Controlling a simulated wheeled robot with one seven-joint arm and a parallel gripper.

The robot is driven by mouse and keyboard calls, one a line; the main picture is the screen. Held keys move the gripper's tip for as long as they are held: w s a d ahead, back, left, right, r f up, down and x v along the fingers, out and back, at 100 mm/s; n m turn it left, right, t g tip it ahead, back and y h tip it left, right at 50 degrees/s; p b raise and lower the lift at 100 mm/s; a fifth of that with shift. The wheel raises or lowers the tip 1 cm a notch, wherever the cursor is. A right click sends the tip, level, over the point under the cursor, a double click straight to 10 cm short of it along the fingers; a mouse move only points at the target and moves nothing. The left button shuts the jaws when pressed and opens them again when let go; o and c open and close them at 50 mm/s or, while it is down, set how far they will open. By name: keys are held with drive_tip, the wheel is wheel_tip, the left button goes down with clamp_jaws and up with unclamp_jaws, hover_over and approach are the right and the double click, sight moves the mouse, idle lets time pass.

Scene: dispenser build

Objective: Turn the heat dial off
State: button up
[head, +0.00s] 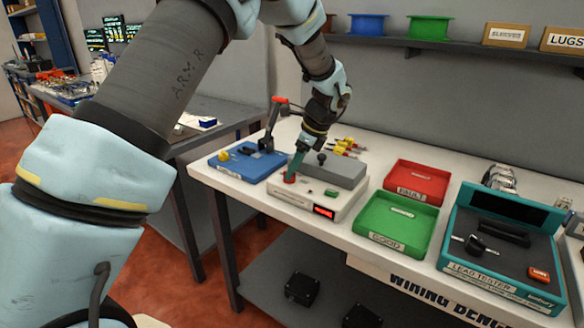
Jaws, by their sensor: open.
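A white box-shaped unit (305,203) stands on the bench, with a grey block on its back part. A small red round part (289,179), which looks like the heat dial, sits on its top at the left. My gripper (294,170) points down with its teal fingers just above or at this red part. It is open, and I cannot tell whether the fingers touch the dial. The fingers partly cover the dial, and its setting cannot be read. A lit red display (324,212) is on the unit's front, and a small green part (331,193) is on top.
A blue tray (240,172) with a red-handled lever tool (271,122) is left of the unit. Yellow-and-red pieces (346,146) lie behind it. A green tray (396,245), a red tray (405,190) and a teal lead tester (500,283) stand to the right.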

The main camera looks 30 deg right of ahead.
drive_tip(key=shift+x, duration=0.8)
drive_tip(key=shift+c, duration=0.3)
clamp_jaws()
